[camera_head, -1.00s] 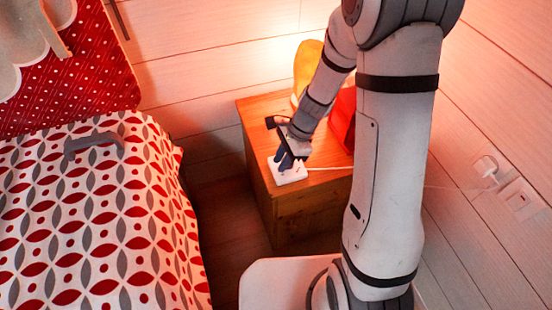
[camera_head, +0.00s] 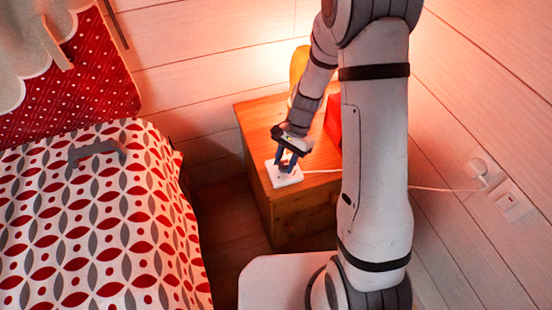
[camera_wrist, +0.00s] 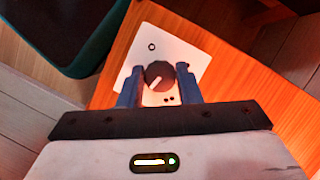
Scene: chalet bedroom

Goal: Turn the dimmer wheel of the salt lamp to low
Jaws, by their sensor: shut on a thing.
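The dimmer is a flat white box (camera_head: 284,178) on the front left of the wooden nightstand. In the wrist view its plate (camera_wrist: 190,55) carries a dark round wheel (camera_wrist: 158,73) with a white pointer line towards the lower left. A small ring mark is printed above the wheel and small dark dots below it. My gripper (camera_wrist: 158,69) has its blue fingers shut on the wheel, one on each side. In the head view my gripper (camera_head: 288,165) points down onto the box. A yellow-orange shape (camera_head: 298,65), likely the salt lamp, is mostly hidden behind my arm.
The nightstand (camera_head: 262,112) also bears a red object (camera_head: 333,120), partly hidden by my arm. A white cord (camera_head: 440,188) runs to a wall plug (camera_head: 478,168). A patterned bed (camera_head: 90,220) is at left, with a floor gap between.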

